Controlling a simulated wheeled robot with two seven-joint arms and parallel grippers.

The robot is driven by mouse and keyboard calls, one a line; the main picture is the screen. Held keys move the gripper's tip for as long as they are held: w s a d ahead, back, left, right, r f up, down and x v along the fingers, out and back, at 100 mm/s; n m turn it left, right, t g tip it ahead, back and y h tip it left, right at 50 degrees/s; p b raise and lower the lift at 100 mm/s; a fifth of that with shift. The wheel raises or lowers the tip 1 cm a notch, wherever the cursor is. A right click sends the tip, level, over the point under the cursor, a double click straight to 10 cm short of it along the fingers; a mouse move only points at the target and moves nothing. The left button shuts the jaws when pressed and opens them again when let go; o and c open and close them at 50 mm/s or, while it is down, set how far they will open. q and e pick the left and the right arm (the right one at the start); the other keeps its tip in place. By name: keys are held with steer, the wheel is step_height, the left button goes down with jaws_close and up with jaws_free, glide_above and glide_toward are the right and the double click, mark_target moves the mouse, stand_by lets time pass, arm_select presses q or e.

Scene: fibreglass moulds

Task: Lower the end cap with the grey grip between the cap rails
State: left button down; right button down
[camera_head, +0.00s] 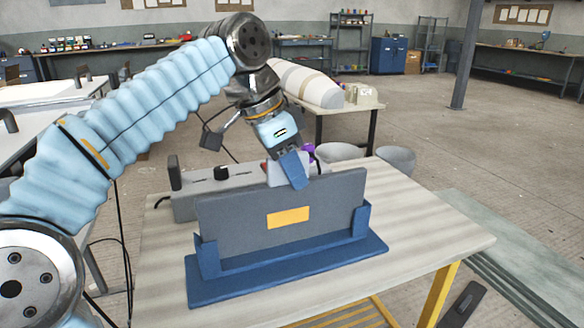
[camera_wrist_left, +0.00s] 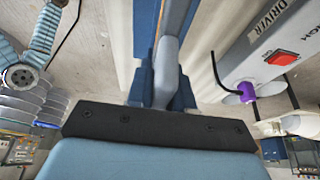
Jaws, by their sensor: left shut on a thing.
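The end cap (camera_head: 240,215) is a grey upright panel with an orange label. Its lower edge is hidden behind the front lip of a blue base, so I cannot tell whether it touches the bottom. The cap rails (camera_head: 361,220) are blue uprights at both ends of the base, and the panel's lower corners show behind them. My left gripper (camera_head: 291,172) is above the panel's top edge, shut on the grey grip. In the left wrist view the grip (camera_wrist_left: 165,62) runs between the fingers. My right gripper is not in view.
The blue base (camera_head: 290,280) stands on a pale table (camera_head: 440,240). Behind the panel lies a long grey device (camera_head: 185,207), with grey bowls (camera_head: 397,158) at the back right. The table's right side is clear. Another table behind carries a pale rounded mould (camera_head: 305,85).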

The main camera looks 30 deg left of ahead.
arm_select(q)
steer(key=shift+f+b, duration=0.65)
steer(key=shift+f, duration=0.2)
steer(key=c, duration=0.9)
jaws_free()
steer(key=shift+r, duration=0.1)
steer(key=shift+p+v, duration=2.7)
steer(key=shift+v, duration=4.15)
